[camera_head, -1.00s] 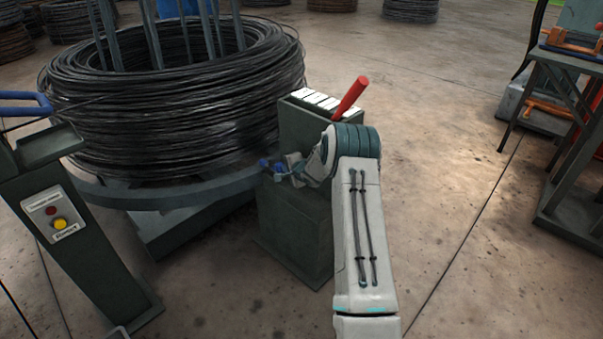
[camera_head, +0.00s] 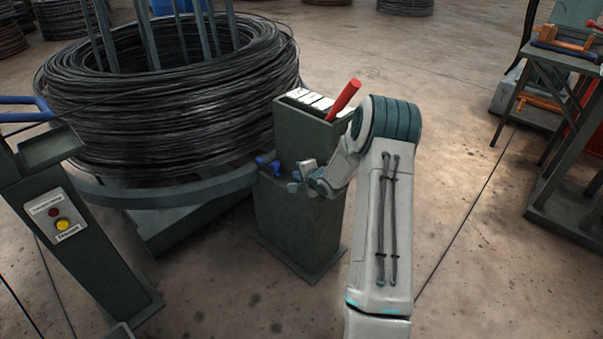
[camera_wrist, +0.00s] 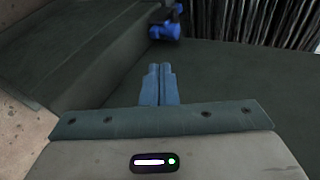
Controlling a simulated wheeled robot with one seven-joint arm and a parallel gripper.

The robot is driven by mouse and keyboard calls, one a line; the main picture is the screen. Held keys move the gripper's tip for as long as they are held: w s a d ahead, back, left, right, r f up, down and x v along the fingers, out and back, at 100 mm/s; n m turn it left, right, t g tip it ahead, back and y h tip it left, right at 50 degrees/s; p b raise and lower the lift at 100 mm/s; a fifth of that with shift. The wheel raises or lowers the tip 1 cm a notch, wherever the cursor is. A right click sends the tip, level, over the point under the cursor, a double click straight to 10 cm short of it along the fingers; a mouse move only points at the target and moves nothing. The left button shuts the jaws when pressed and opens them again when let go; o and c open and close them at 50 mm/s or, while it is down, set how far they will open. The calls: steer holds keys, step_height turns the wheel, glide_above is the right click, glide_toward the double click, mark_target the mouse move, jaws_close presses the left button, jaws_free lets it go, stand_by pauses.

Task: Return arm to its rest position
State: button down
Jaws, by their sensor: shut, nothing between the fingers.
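My gripper (camera_head: 292,186) is in front of the dark green stand (camera_head: 312,148) in the head view, just right of a small blue part (camera_head: 266,164) on that stand. In the wrist view my gripper's two fingers (camera_wrist: 159,84) are together with nothing between them. The blue part (camera_wrist: 166,28) lies beyond the fingertips there, apart from them. My arm reaches up from the lower right of the head view and bends left at the elbow toward the stand.
A large coil of black wire (camera_head: 170,110) on a round platform stands to the left. A red handle (camera_head: 343,99) sticks up from the stand. A control pedestal (camera_head: 85,240) is at the left, a work table (camera_head: 565,130) at the right. The floor right of my arm is clear.

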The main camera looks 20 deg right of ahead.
steer(key=shift+s+d+r, duration=0.2)
steer(key=shift+s+r, duration=0.1)
steer(key=shift+s, duration=0.3)
